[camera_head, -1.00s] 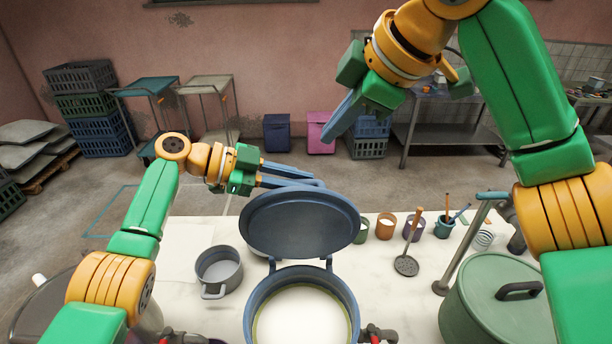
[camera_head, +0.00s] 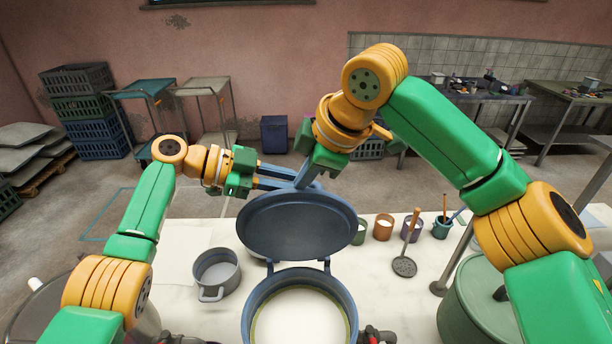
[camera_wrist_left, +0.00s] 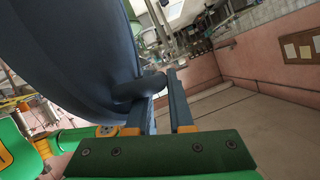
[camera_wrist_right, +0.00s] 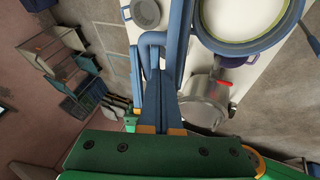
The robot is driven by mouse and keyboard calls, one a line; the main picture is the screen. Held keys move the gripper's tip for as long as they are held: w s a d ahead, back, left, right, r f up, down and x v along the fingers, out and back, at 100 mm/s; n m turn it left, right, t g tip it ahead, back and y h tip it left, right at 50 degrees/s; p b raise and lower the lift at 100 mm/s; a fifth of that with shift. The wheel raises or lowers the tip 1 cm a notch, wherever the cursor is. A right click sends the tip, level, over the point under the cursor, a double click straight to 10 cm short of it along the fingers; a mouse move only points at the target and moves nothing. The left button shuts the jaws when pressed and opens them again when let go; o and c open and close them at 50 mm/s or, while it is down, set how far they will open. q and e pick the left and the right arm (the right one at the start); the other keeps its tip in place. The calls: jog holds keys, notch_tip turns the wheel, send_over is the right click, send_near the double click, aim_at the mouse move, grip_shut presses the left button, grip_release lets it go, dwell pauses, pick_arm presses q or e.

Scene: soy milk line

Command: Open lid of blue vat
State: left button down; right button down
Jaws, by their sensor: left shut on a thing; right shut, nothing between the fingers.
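The blue vat (camera_head: 262,300) stands at the front of the table, with white liquid inside. Its round blue lid (camera_head: 296,226) is hinged at the back and stands tilted up, well off the rim. My left gripper (camera_head: 292,178) is behind the lid's upper edge, shut on the lid handle (camera_wrist_left: 140,86), beside the lid (camera_wrist_left: 75,45) in the left wrist view. My right gripper (camera_head: 310,173) is shut and empty, just above the lid's top edge. In the right wrist view its closed fingers (camera_wrist_right: 160,88) lie close to the looped handle (camera_wrist_right: 153,42); contact is unclear.
A grey pot (camera_head: 216,272) stands left of the vat. Small cups (camera_head: 383,228), a skimmer (camera_head: 404,266) and a green lidded vat (camera_head: 470,310) are on the right. Crates (camera_head: 95,135) and trolleys (camera_head: 205,100) stand farther back, with open floor between.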

pick_arm(q)
jog(key=shift+f, duration=0.45)
pick_arm(e)
jog(key=shift+f, duration=0.1)
jog(key=shift+w, duration=0.75)
pick_arm(q)
jog(key=c, duration=1.1)
grip_release()
jog(key=shift+a, duration=0.1)
